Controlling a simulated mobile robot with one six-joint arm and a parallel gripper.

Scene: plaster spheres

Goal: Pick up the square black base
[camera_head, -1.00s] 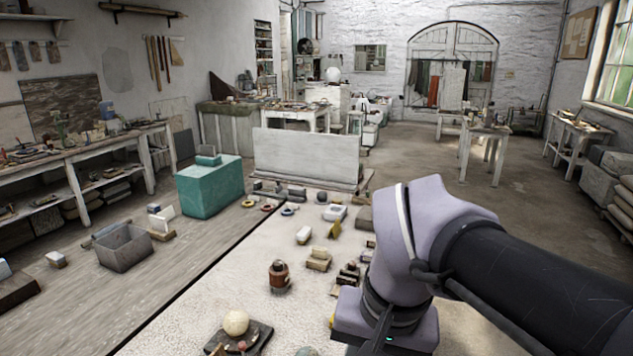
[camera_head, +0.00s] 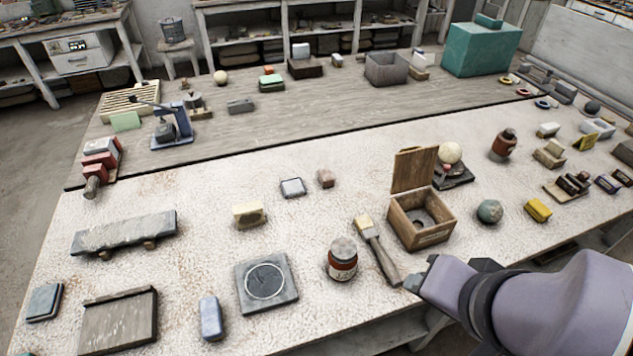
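Two things could match the square black base. A dark grey square slab (camera_head: 251,295) with a pale ring on its top lies flat at the front middle of the near table. A dark, roughly square base (camera_head: 462,182) stands behind the open wooden box, with a cream sphere (camera_head: 450,153) and a reddish piece on it; the box partly hides it. My gripper (camera_head: 425,281) is at the table's front edge, right of the slab, beside a brush handle end. I see nothing held, but its finger opening cannot be made out.
The open-lidded wooden box (camera_head: 420,222) stands just behind my gripper. A blue block (camera_head: 211,318) and a wooden board (camera_head: 118,322) are left of the slab.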

